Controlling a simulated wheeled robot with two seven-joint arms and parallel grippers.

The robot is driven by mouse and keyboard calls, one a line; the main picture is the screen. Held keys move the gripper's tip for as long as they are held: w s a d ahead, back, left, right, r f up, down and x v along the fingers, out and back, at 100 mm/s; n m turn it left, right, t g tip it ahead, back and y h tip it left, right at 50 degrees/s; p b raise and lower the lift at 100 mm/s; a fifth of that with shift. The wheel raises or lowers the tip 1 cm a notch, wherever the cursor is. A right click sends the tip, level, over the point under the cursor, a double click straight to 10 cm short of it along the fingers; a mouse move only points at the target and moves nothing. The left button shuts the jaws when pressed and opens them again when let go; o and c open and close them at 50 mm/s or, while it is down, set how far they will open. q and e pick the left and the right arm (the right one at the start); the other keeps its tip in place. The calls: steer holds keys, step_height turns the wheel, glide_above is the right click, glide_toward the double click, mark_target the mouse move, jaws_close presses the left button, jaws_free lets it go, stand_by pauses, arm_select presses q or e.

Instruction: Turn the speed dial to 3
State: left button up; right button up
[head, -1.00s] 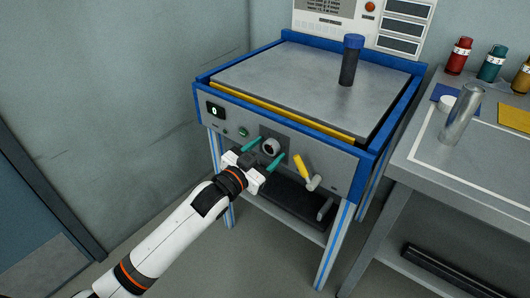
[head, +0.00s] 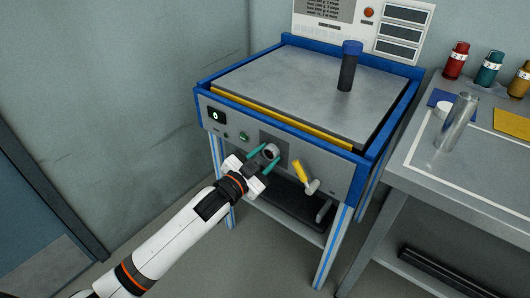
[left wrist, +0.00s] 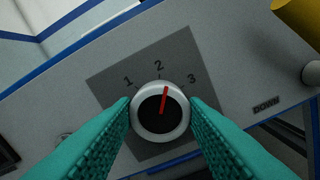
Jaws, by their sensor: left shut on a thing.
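The speed dial (left wrist: 160,118) is a round knob with a pale rim, a dark centre and a red pointer, on a dark square plate marked 1, 2 and 3. In the left wrist view the pointer is at the 2 mark, leaning slightly towards 3. The dial (head: 270,151) also shows on the machine's front panel in the head view. My left gripper (head: 264,155) is shut on the dial, with its teal fingers on either side of the rim; they also show in the left wrist view (left wrist: 160,116). My right gripper is not in view.
A yellow-handled lever (head: 301,172) sticks out right of the dial, near a DOWN label (left wrist: 266,106). A small display (head: 216,116) and a green button (head: 244,135) are to its left. A blue-capped dark bottle (head: 347,72) stands on the machine's top plate (head: 290,85).

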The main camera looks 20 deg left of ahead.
arm_select(q)
steer(key=shift+r+m+p, duration=0.15)
steer(key=shift+m+p, duration=0.4)
steer(key=shift+m, duration=0.15)
steer(key=m+p, duration=0.3)
steer(key=m, duration=0.2)
steer(key=shift+f+m, duration=0.2)
steer(key=shift+m, duration=0.4)
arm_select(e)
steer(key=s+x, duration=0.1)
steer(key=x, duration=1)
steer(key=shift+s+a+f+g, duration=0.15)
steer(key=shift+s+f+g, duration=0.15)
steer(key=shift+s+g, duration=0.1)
arm_select(q)
steer(key=o, duration=1)
